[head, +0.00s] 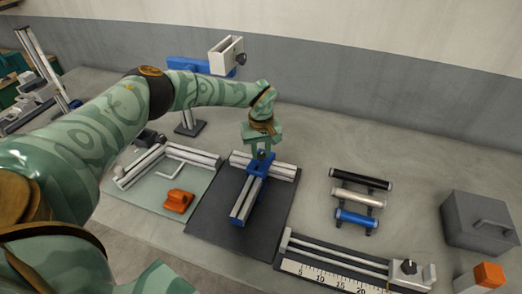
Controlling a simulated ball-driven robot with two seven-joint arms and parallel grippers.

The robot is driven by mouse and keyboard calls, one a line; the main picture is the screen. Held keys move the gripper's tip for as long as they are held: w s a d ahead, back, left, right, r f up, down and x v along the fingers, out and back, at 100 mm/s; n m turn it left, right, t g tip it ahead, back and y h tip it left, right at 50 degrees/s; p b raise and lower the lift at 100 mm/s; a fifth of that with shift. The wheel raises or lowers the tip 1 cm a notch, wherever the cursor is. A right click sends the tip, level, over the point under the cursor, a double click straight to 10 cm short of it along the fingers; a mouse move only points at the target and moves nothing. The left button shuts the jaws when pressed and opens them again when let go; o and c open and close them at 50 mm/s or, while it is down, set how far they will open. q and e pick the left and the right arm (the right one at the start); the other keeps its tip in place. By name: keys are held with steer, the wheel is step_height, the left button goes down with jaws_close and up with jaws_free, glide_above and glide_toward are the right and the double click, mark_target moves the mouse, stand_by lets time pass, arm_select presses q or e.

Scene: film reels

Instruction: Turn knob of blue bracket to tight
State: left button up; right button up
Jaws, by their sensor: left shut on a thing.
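The blue bracket (264,169) sits on the dark mat (211,222), where one silver rail (243,204) meets a crossing rail (287,172). My left gripper (262,154) reaches down from above. It is shut on the small dark knob on top of the bracket. The fingers hide most of the knob, and I cannot make out its angle. My right gripper is not in view.
Left of the mat, a pale board holds silver rails, a hex key (172,158) and an orange block (179,201). Rollers (357,218) on a rack, a ruler rail (337,262) and a grey box (480,222) stand right. A blue-armed stand (188,64) is behind my arm.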

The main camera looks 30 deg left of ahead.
mark_target(261, 154)
arm_select(q)
steer(key=o, duration=1)
step_height(261, 154, up, 16)
steer(key=p, duration=0.2)
steer(key=shift+r, duration=0.2)
steer(key=shift+f, duration=0.1)
